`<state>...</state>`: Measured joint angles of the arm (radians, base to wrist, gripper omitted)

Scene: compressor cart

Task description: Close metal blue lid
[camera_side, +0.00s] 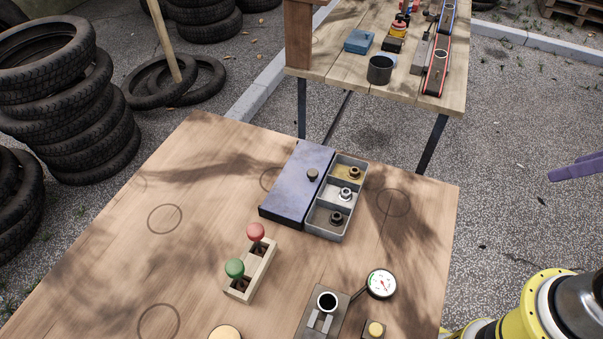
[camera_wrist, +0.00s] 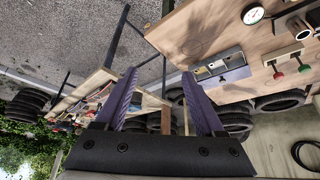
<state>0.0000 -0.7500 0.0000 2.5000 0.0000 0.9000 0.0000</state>
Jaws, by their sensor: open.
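The blue metal lid (camera_side: 292,190) is a flat slab with a dark knob (camera_side: 312,175) on top. It lies to the left of the grey compartment box (camera_side: 324,222), leaving a column of compartments uncovered. In the wrist view the lid (camera_wrist: 226,78) and box (camera_wrist: 217,66) show small, right of centre and seen upside down. My gripper (camera_wrist: 160,72) has its two purple fingers spread with nothing between them. In the side view the purple fingertips (camera_side: 577,168) show at the right edge, well to the right of the box and apart from it.
A block with red and green levers (camera_side: 252,270) stands left of the box's front. A round gauge (camera_side: 381,284) and a metal fixture (camera_side: 322,312) stand at the table's front right. A second table (camera_side: 350,70) with tools is behind. The table's left (camera_side: 130,230) is clear.

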